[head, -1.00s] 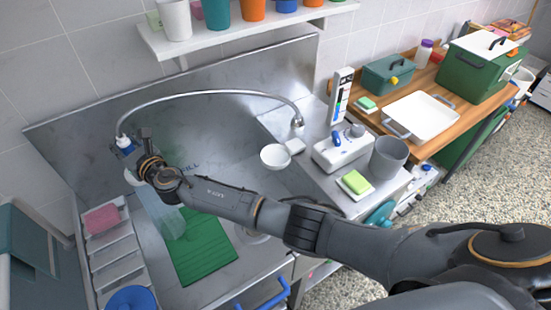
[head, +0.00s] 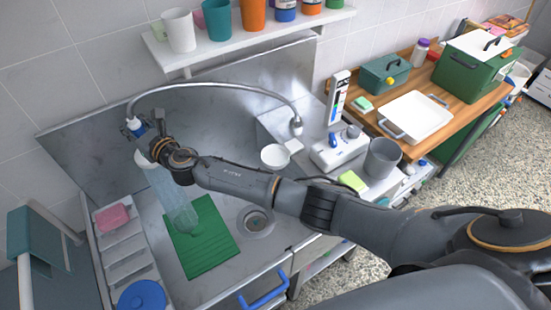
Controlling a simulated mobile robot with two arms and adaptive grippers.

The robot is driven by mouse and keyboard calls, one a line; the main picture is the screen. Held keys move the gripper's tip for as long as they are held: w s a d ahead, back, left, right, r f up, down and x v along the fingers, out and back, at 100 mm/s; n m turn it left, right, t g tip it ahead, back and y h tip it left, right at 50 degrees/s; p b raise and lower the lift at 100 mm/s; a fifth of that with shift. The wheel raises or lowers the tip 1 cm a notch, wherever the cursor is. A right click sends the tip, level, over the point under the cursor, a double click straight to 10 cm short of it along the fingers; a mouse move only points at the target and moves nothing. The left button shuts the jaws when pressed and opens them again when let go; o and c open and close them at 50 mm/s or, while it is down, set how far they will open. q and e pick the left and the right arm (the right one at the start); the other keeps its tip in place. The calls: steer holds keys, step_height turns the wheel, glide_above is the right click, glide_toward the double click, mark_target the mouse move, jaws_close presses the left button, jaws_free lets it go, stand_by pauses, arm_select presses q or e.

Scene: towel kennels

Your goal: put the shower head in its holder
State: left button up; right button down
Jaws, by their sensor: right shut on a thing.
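In the head view my right gripper (head: 150,136) is shut on the shower head (head: 134,124), over the left part of the steel sink (head: 225,120). A grey hose (head: 215,88) arcs from the shower head to a fitting (head: 296,125) at the right side of the sink. I cannot make out the holder. My left gripper is not in view.
A shelf (head: 250,39) with several cups is above the sink. A white bowl (head: 275,156), a white device (head: 338,152) and a grey bin (head: 383,158) stand to the right. A rack with a pink sponge (head: 112,216) is at left. The drain (head: 257,221) is clear.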

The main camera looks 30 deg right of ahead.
steer(key=d, duration=1)
steer(key=shift+s+d, duration=0.25)
steer(key=shift+d, duration=0.05)
steer(key=shift+r, duration=0.1)
steer(key=d+b, duration=0.1)
steer(key=d, duration=1.3)
steer(key=shift+s+b, duration=0.25)
steer(key=shift+b, duration=0.15)
steer(key=d+b, duration=0.6)
steer(key=d, duration=0.8)
steer(key=shift+s+b, duration=0.3)
steer(key=shift+b, duration=0.1)
